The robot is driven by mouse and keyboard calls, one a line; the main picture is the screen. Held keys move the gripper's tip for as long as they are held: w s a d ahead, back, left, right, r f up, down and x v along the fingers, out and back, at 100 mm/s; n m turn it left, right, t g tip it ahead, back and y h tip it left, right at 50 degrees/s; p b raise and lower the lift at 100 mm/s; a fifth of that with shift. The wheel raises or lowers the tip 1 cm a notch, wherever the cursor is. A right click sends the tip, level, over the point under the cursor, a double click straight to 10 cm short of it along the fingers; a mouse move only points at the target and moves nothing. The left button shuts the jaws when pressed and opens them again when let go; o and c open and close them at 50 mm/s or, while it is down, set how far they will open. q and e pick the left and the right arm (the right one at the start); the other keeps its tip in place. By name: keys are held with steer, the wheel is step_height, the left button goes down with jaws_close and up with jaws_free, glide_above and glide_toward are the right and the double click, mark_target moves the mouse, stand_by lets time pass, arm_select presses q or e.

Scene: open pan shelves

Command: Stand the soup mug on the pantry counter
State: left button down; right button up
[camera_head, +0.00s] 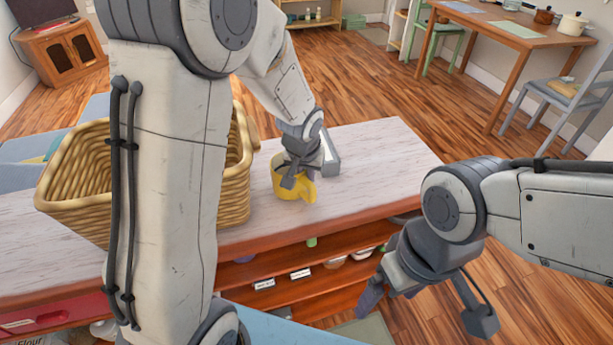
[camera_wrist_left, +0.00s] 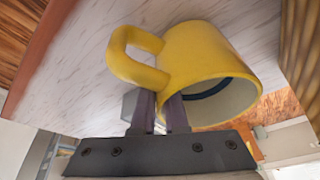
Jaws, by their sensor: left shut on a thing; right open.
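The yellow soup mug (camera_head: 281,187) is at the pale-topped counter (camera_head: 375,150), right of a wicker basket. My left gripper (camera_head: 296,173) reaches down over the mug and partly hides it. In the left wrist view, its two dark fingers (camera_wrist_left: 160,112) are shut on the wall of the mug (camera_wrist_left: 195,58) at the rim, near the handle. The mug's pale inside shows, and the counter top (camera_wrist_left: 85,65) lies behind it. I cannot tell whether the mug's base touches the counter. My right gripper (camera_head: 426,308) is open and empty, low in front of the counter's right end.
The wicker basket (camera_head: 75,205) stands on the counter's left part, partly behind my left arm. Open shelves (camera_head: 300,292) with labels and small items lie under the counter top. The counter's right end is clear. A table (camera_head: 500,35) and grey chair (camera_head: 565,100) stand farther back.

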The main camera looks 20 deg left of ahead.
arm_select(q)
steer(key=shift+f, duration=0.15)
steer(key=c, duration=0.9)
jaws_free()
steer(key=shift+c, duration=0.2)
steer(key=shift+r, duration=0.6)
steer(key=p+v, duration=0.2)
steer(key=v, duration=0.9)
steer(key=shift+s+d, duration=0.1)
steer(key=shift+s, duration=0.1)
steer(key=s+d+m+g, duration=0.2)
steer(key=s+d, duration=0.3)
steer(key=s, duration=0.6)
steer(key=s+d+f+m+g+h, duration=0.1)
steer(key=s+d+m, duration=0.4)
steer(key=s, duration=0.7)
steer(key=shift+s+d+m+g, duration=0.2)
steer(key=shift+m+g, duration=0.1)
steer(key=shift+g, duration=0.1)
